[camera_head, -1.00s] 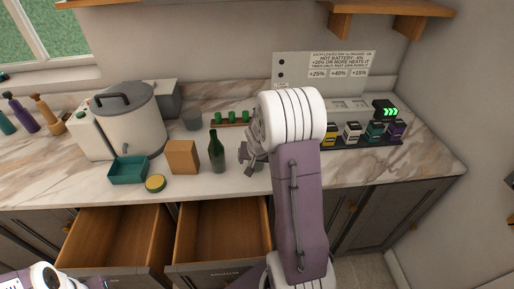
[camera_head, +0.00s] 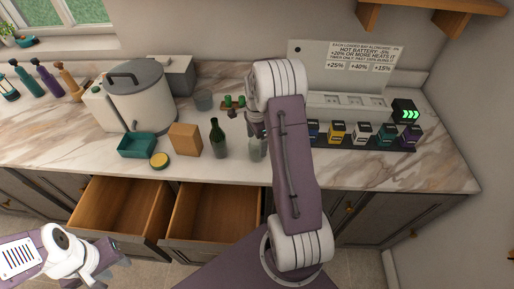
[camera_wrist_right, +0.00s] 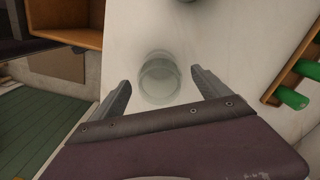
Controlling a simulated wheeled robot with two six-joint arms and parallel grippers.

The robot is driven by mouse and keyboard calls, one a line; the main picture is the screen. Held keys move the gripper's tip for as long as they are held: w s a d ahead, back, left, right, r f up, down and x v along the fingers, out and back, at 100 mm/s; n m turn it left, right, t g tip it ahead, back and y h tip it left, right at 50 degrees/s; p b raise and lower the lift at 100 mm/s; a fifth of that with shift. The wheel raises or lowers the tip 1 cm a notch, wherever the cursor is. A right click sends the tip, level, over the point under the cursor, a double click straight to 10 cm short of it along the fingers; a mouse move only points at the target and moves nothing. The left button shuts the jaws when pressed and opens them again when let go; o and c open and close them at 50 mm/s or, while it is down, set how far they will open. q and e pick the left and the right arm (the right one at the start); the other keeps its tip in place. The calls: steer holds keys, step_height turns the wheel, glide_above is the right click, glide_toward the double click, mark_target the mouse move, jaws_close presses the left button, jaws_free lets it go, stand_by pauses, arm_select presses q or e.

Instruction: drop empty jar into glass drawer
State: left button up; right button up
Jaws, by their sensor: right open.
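A clear, empty-looking glass jar (camera_wrist_right: 159,80) stands on the marble counter, between the spread fingers of my right gripper (camera_wrist_right: 160,76) in the right wrist view. In the head view the jar (camera_head: 256,150) is to the right of the green bottle, partly hidden by my right arm. My right gripper is open; contact with the jar cannot be made out. Two wooden drawers stand open and look empty: a left one (camera_head: 120,208) and a right one (camera_head: 215,212). Their labels are unreadable. My left arm shows at bottom left; its gripper (camera_head: 88,270) is unclear.
A green bottle (camera_head: 217,138), a cardboard box (camera_head: 185,139), a yellow-lidded tin (camera_head: 159,160) and a teal tray (camera_head: 137,146) stand left of the jar. A large pot (camera_head: 138,95) is behind. Several small coloured boxes (camera_head: 361,134) line the right side.

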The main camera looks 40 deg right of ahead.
steer(key=shift+f, duration=0.35)
step_height(320, 180, down, 4)
steer(key=shift+s+p, duration=0.1)
steer(key=shift+p, duration=0.65)
steer(key=shift+f, duration=0.3)
steer(key=c, duration=1.8)
step_height(320, 180, up, 4)
steer(key=shift+r+b, duration=0.15)
steer(key=shift+b, duration=0.55)
steer(key=shift+c, duration=0.2)
steer(key=s+r+b, duration=0.2)
steer(key=s+r, duration=0.4)
steer(key=s, duration=0.5)
steer(key=shift+s+a+r, duration=0.3)
steer(key=shift+a+r, duration=0.05)
steer(key=shift+r, duration=0.05)
